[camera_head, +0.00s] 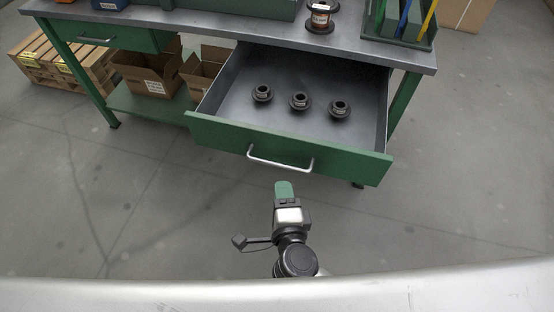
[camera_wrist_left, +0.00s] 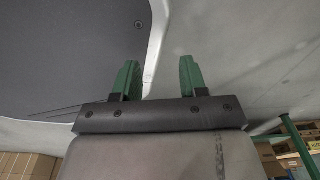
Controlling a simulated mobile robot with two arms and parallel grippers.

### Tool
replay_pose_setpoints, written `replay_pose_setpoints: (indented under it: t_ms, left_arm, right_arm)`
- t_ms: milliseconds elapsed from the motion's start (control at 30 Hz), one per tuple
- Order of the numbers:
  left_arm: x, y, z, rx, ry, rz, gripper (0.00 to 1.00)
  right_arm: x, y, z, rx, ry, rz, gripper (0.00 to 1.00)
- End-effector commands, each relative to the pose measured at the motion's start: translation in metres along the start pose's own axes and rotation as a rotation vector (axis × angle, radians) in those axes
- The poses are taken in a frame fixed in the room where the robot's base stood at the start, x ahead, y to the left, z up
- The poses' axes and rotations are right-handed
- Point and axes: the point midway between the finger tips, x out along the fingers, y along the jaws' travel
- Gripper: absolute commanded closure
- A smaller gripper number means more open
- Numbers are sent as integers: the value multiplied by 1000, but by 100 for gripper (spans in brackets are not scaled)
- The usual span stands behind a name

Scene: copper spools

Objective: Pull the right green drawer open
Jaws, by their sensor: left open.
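The right green drawer (camera_head: 330,158) is pulled out from under the workbench. Its dark grey inside and three dark spools show in the head view. A silver bar handle (camera_head: 281,165) is on its green front. My right gripper (camera_head: 284,188) is in front of the drawer, just below the handle in the picture and apart from it. Its fingers show as one green shape, so its opening is hidden. My left gripper (camera_wrist_left: 158,78) shows in the left wrist view, open with two green fingers apart and nothing between them. It is not in the head view.
The grey workbench top (camera_head: 250,29) holds a copper spool (camera_head: 320,17) and a green rack (camera_head: 399,36). A left drawer (camera_head: 96,39) is shut. Cardboard boxes (camera_head: 150,76) stand on the lower shelf, and a pallet (camera_head: 62,66) lies at left. The floor before the bench is clear.

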Motion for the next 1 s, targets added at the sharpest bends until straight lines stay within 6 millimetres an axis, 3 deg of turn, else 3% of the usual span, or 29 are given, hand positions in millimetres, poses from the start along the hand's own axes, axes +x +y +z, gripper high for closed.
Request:
replay_pose_setpoints:
  t_ms: [300, 500, 933, 1000]
  left_arm:
    - [-1, 0, -20, -3, 13, -1, 57]
    - [-4, -1, -35, -5, 19, -1, 57]
    - [-7, -1, -41, -6, 22, -2, 57]
    - [-7, -1, -41, -6, 22, -2, 57]
  right_arm:
    - [59, 0, 0, 0, 0, -5, 60]
    - [88, 0, 0, 0, 0, -4, 60]
    - [100, -1, 0, 1, 0, -3, 60]
    - [100, -1, 0, 1, 0, -3, 68]
